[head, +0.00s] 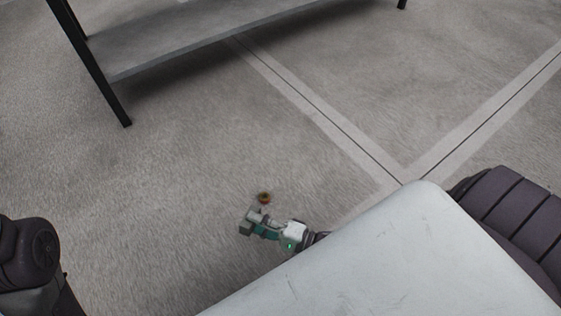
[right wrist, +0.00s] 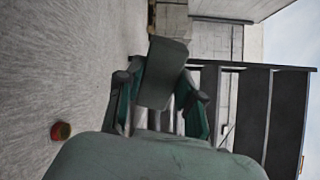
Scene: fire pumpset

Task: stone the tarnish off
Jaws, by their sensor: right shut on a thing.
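My right gripper (head: 256,224) is out over the floor in the lower middle of the head view. It is shut on a grey-green block (head: 246,228), likely the stone. In the right wrist view the block (right wrist: 165,72) stands between the two teal fingers (right wrist: 160,95). A small round red and green thing (head: 264,197) shows just beyond the gripper; it also shows at the left of the right wrist view (right wrist: 61,131), apart from the block. I cannot tell whether it touches the floor. My left gripper is out of view. No tarnished surface is recognisable.
A grey shelf (head: 165,45) on black legs stands at the top left of the head view. The grey floor (head: 170,150) between it and my gripper is clear, with pale strips crossing at the right. A dark panelled structure (right wrist: 255,110) fills the right of the wrist view.

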